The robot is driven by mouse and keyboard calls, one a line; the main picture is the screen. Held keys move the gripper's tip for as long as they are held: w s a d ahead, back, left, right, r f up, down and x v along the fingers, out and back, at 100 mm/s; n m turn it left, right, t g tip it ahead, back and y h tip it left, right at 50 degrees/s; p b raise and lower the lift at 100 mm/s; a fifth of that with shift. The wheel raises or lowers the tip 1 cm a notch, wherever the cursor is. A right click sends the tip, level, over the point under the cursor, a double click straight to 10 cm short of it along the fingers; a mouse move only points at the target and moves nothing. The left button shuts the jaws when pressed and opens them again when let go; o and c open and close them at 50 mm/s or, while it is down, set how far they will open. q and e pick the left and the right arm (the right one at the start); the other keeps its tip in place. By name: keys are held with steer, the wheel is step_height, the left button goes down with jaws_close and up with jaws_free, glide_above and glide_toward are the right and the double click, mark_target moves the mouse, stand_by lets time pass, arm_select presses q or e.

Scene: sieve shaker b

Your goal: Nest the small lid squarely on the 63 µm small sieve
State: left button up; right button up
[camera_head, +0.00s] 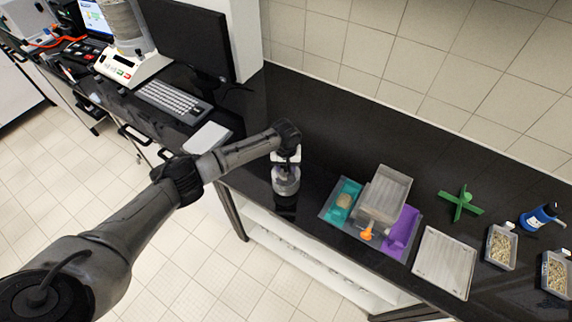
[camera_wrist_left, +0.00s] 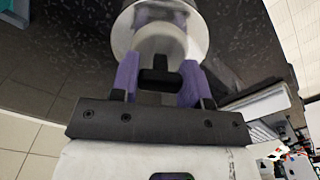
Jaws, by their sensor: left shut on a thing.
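A small round metal sieve stack (camera_head: 286,182) stands on the dark bench, directly below my left gripper (camera_head: 286,158). In the left wrist view a shiny round metal piece (camera_wrist_left: 160,14) lies beyond and between the purple fingers of my left gripper (camera_wrist_left: 158,72). The fingers are shut on a piece that I take to be the small lid, with a dark part showing between them. The gripper hides much of the contact, so I cannot tell whether the lid touches the sieve or sits level. My right gripper is not in view.
To the right stand a tray with a teal bin (camera_head: 341,198) and a purple bin (camera_head: 402,234), and a grey box (camera_head: 386,192). Farther right are a green cross (camera_head: 461,203), a pale tray (camera_head: 444,262), grain containers (camera_head: 500,247) and a blue bottle (camera_head: 538,217). A keyboard (camera_head: 174,101) lies left.

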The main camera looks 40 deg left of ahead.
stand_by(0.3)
arm_select(q)
steer(key=o, duration=1.1)
steer(key=shift+r, duration=0.1)
step_height(320, 180, up, 2)
steer(key=p, duration=0.3)
steer(key=shift+r, duration=0.25)
step_height(320, 180, up, 4)
steer(key=p, duration=0.5)
steer(key=shift+r, duration=0.2)
